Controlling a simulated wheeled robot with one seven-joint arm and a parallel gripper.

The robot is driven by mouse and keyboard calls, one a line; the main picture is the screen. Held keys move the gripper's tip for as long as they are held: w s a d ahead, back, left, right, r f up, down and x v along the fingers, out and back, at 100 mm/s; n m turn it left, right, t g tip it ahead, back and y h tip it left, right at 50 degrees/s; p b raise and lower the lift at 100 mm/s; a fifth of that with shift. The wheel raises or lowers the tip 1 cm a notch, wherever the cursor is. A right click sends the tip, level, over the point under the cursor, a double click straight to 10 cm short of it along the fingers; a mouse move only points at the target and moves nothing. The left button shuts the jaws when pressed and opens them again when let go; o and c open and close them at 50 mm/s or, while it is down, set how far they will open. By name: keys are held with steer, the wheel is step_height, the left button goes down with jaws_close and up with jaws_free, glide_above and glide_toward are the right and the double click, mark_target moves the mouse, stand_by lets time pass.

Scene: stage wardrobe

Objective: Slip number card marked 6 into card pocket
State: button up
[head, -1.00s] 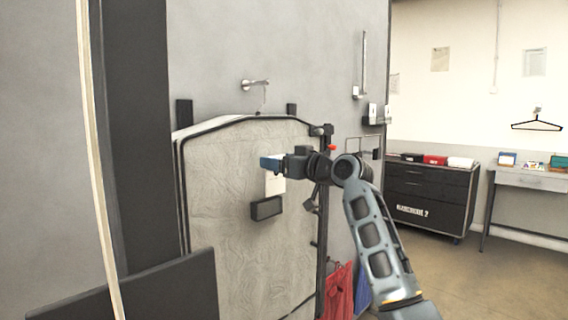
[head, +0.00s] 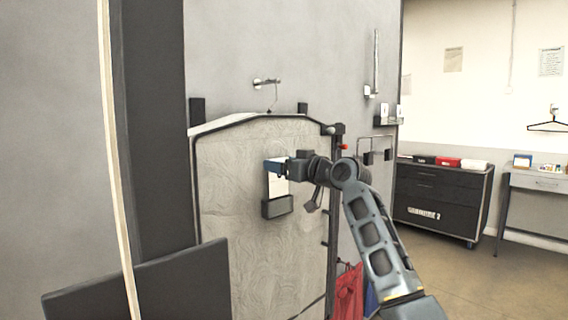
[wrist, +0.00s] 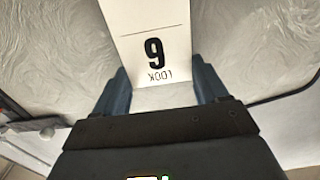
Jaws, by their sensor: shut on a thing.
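The white number card (head: 278,187) hangs below my gripper (head: 274,166) in front of the pale, marbled panel. In the wrist view the card (wrist: 150,25) shows a black 6 with small lettering and runs out of the top of the picture. My gripper (wrist: 165,92) is shut on the card's near end, with a blue finger on each side. The dark card pocket (head: 278,208) is on the panel directly below the card. The card's lower end meets the pocket's top edge in the head view; I cannot tell whether it is inside. The pocket does not show in the wrist view.
The panel (head: 250,255) has a dark rim and stands against a grey wall. A metal hook (head: 266,83) is above it. A dark board (head: 140,290) and post stand at the left. A drawer cabinet (head: 440,200) and a table (head: 540,183) are at the right.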

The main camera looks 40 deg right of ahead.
steer(key=shift+f+b, duration=1.3)
steer(key=shift+f, duration=0.35)
steer(key=shift+f, duration=0.1)
steer(key=o, duration=1)
steer(key=shift+o, duration=0.2)
steer(key=b, duration=0.1)
glide_toward(280, 176)
steer(key=shift+w, duration=0.35)
steer(key=shift+a, duration=0.1)
